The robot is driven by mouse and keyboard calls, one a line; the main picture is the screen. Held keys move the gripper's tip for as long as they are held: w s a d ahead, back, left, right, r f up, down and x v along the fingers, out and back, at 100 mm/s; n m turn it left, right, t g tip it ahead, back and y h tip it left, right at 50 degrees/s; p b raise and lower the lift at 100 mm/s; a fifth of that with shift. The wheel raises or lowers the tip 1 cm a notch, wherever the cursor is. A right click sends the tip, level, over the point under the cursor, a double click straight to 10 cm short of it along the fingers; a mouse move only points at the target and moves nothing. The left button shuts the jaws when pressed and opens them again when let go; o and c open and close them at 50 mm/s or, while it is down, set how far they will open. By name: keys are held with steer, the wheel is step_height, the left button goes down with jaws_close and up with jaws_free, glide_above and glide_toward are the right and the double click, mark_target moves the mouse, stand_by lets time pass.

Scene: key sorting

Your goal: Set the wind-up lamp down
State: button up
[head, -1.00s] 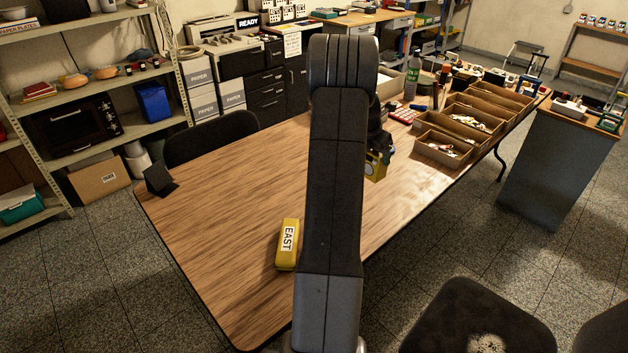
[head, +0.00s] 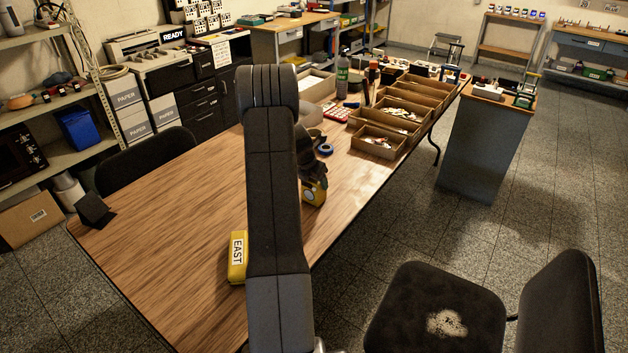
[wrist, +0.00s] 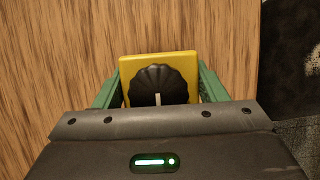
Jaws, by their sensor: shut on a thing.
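The wind-up lamp is a yellow block with a black round knob; it shows between the green fingers of my gripper (wrist: 158,92) in the wrist view, where the lamp's yellow face (wrist: 160,62) fills the gap. In the head view the lamp (head: 314,192) shows to the right of my arm, with a round light patch on its side. My gripper is shut on it, mostly hidden behind my arm in the head view. The lamp is over the wooden table (head: 170,205) near its right edge. I cannot tell whether it touches the tabletop.
A yellow case labelled EAST (head: 238,257) lies left of my arm. Wooden trays (head: 378,142) with keys, a blue tape roll (head: 325,149) and a green bottle (head: 342,76) stand farther back. A black chair (head: 435,310) is at the right.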

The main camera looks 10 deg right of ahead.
steer(key=shift+f, duration=0.15)
steer(key=o, duration=1.1)
steer(key=shift+c, duration=0.2)
steer(key=shift+r, duration=0.2)
steer(key=v, duration=1.1)
steer(key=shift+a+r+b, duration=0.15)
steer(key=shift+r+b, duration=0.15)
steer(key=shift+r, duration=0.05)
steer(key=shift+s, duration=0.1)
